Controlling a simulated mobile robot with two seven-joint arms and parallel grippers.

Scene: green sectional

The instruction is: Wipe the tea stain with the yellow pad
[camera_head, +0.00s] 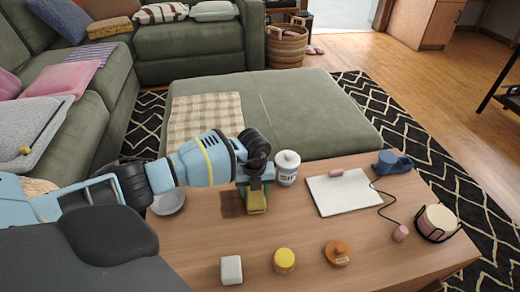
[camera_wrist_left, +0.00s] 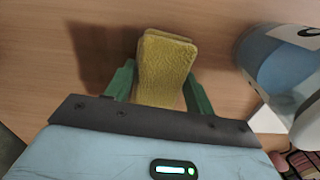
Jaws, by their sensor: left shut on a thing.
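My left gripper (camera_head: 256,187) is shut on the yellow pad (camera_head: 256,202), which hangs below its fingers over the wooden coffee table (camera_head: 200,235). In the left wrist view the pad (camera_wrist_left: 164,68) sits between the two green fingers of the gripper (camera_wrist_left: 160,85). A dark brown patch (camera_head: 232,204) lies on the table just left of the pad. It also shows in the left wrist view (camera_wrist_left: 100,50); I cannot tell how much is tea stain and how much shadow. Whether the pad touches the table is unclear. My right gripper is not in view.
A white jar (camera_head: 287,170) stands close right of the gripper. A grey bowl (camera_head: 168,203) is to the left. A white block (camera_head: 231,270), yellow-lidded jar (camera_head: 284,261) and orange-brown item (camera_head: 338,253) line the front. A whiteboard (camera_head: 344,196) lies to the right.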

